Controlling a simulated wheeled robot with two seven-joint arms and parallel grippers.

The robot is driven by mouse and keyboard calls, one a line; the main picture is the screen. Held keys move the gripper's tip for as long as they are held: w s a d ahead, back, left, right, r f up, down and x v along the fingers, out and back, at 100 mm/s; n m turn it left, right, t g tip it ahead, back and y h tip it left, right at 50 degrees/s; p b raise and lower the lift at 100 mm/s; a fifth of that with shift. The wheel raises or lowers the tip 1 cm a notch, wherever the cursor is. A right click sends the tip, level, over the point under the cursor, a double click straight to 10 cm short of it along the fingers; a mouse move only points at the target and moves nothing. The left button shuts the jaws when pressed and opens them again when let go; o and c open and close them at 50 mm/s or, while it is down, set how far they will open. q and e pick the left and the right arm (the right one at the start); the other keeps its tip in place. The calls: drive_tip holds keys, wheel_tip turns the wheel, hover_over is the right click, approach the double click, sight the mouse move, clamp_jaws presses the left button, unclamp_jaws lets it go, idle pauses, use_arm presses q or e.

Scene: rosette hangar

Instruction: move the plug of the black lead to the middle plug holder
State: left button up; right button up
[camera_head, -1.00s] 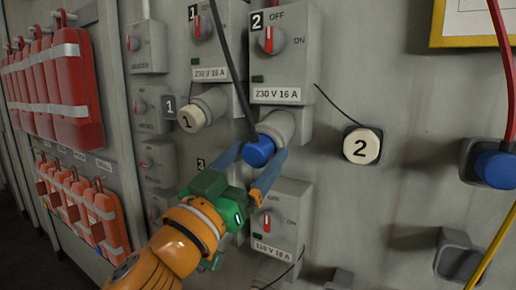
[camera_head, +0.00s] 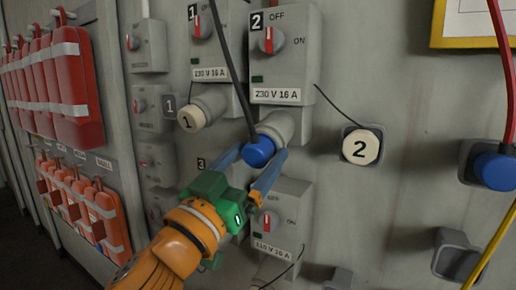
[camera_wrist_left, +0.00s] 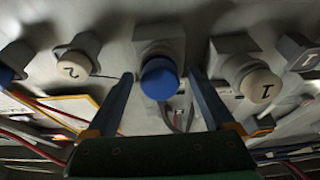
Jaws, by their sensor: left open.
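The blue plug (camera_head: 259,152) of the black lead (camera_head: 232,75) sits in the grey socket (camera_head: 278,127) under switch box 2. In the left wrist view the blue plug (camera_wrist_left: 159,78) is in the middle, its end facing the camera. My left gripper (camera_head: 261,155) is open, with one finger on each side of the plug; I cannot tell whether they touch it. An empty grey holder (camera_head: 458,256) is on the wall at lower right. Another grey holder (camera_head: 342,279) is cut off by the bottom edge. Which is the middle holder is unclear. My right gripper is not in view.
A blue plug (camera_head: 495,169) on a red lead fills a holder at the right edge. A cream cap marked 2 (camera_head: 361,146) hangs on the wall, and a cap marked 1 (camera_head: 192,119) covers the left socket. A yellow lead (camera_head: 490,245) crosses the lower right.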

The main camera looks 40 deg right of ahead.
sight(253, 160)
use_arm(q)
clamp_jaws()
drive_tip(key=shift+f+b, duration=0.3)
drive_tip(key=shift+a+f, duration=0.1)
drive_tip(key=shift+a, duration=0.05)
drive_tip(key=shift+s+a+b, duration=0.2)
drive_tip(key=shift+a, duration=0.25)
drive_tip(key=shift+s+a+b, duration=0.15)
drive_tip(key=shift+s+a, duration=0.05)
drive_tip(key=shift+a, duration=0.25)
drive_tip(key=shift+s+a+f+b, duration=0.15)
drive_tip(key=shift+a+f+b, duration=0.15)
drive_tip(key=shift+a+b, duration=0.05)
drive_tip(key=shift+b+v, duration=0.65)
drive_tip(key=shift+v, duration=0.7)
drive_tip(key=shift+r, duration=0.1)
